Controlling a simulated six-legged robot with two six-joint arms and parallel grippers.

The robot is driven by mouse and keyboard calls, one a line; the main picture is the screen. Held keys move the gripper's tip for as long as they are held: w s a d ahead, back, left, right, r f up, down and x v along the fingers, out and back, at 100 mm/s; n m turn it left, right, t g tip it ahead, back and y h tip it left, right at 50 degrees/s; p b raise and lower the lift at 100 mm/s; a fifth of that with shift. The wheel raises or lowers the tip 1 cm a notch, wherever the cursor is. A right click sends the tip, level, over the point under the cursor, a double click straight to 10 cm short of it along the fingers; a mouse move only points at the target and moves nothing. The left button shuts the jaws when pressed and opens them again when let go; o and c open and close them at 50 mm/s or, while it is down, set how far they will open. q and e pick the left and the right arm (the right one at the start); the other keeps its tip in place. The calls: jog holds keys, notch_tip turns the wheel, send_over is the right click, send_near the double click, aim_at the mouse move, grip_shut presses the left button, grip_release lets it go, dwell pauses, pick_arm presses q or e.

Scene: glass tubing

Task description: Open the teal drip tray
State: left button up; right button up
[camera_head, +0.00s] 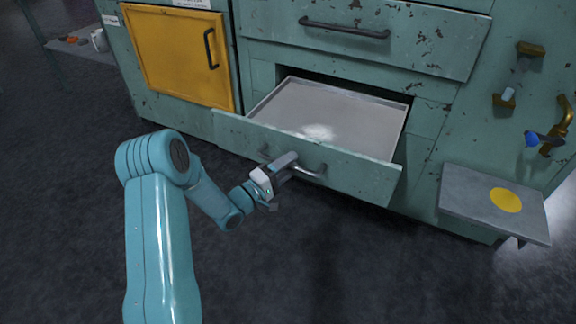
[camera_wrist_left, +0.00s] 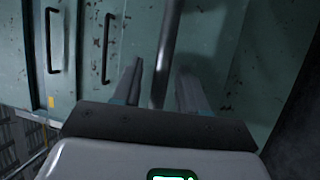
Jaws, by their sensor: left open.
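The teal drip tray (camera_head: 228,129) is a wide, shallow drawer low in the teal cabinet. It stands pulled out, and its grey inside (camera_head: 345,118) shows empty, with a bright patch of light. Its dark bar handle (camera_head: 312,172) is on the front panel. My left gripper (camera_head: 287,163) is at this handle. In the left wrist view the handle bar (camera_wrist_left: 170,45) runs between the two spread fingers of my left gripper (camera_wrist_left: 160,88), with gaps visible beside it. The middle of the handle is partly hidden by the gripper in the head view. My right gripper is not in view.
A shut drawer with a dark handle (camera_head: 345,29) is above. A yellow door (camera_head: 178,55) is at the left. A grey shelf (camera_head: 478,199) with a yellow disc juts out at the right, below brass fittings (camera_head: 503,100). The dark floor in front is clear.

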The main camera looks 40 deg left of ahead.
pick_arm(q)
jog(key=p+v, duration=0.3)
jog(key=v, duration=1.3)
jog(key=shift+s, duration=0.2)
